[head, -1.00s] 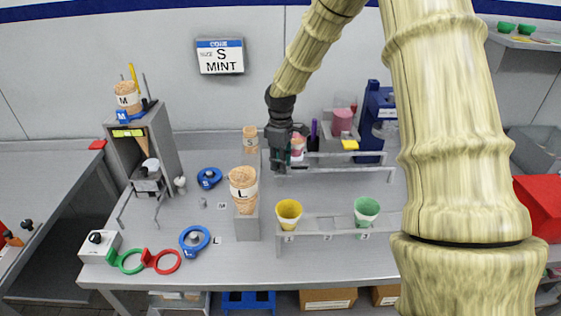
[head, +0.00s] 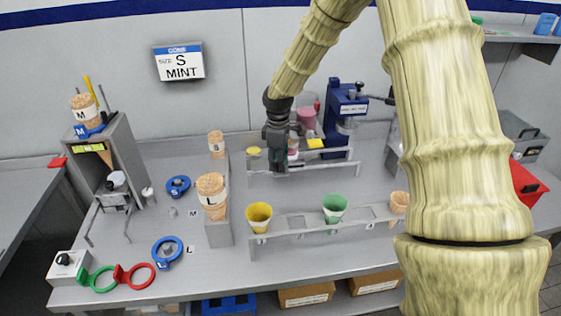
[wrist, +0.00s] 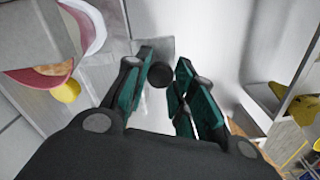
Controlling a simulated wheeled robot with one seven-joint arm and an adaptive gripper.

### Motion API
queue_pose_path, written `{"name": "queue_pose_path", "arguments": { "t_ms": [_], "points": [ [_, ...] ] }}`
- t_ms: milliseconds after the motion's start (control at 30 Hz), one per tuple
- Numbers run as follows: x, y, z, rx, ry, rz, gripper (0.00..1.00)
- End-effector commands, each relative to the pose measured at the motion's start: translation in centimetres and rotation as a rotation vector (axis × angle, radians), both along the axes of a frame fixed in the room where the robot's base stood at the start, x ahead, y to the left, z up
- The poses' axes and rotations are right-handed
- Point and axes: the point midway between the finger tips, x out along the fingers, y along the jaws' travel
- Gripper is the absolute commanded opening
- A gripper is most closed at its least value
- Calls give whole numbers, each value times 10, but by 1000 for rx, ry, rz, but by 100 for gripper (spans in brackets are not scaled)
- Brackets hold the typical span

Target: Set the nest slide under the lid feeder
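My gripper (head: 279,166) points down at the back rail (head: 325,163), near its left half. In the wrist view my gripper (wrist: 165,72) is open, its green-padded fingers on either side of a round black knob (wrist: 160,74). I cannot tell whether they touch it, or whether the knob belongs to the nest slide. The nest slide is not clearly identifiable. A pink container (head: 306,119) stands behind the rail, possibly part of the lid feeder. A pink-and-white item (head: 293,146) is partly hidden just right of my gripper.
A blue press (head: 345,112) stands behind the rail at right. Yellow pieces lie left (head: 253,151) and right (head: 316,143) of my gripper. The front rack (head: 290,234) holds a yellow cone (head: 259,217) and a green cone (head: 334,208). A large cone (head: 211,195) stands at left.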

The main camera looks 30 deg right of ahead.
Motion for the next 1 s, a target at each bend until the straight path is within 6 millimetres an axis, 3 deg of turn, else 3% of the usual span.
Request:
{"name": "queue_pose_path", "arguments": {
  "t_ms": [33,100,567,1000],
  "points": [
    [1,-1,2,-1,-4,0,35],
    [1,-1,1,-1,-4,-1,48],
    [0,-1,10,0,-1,-2,48],
    [1,-2,85,0,-4,-2,48]
  ]
}}
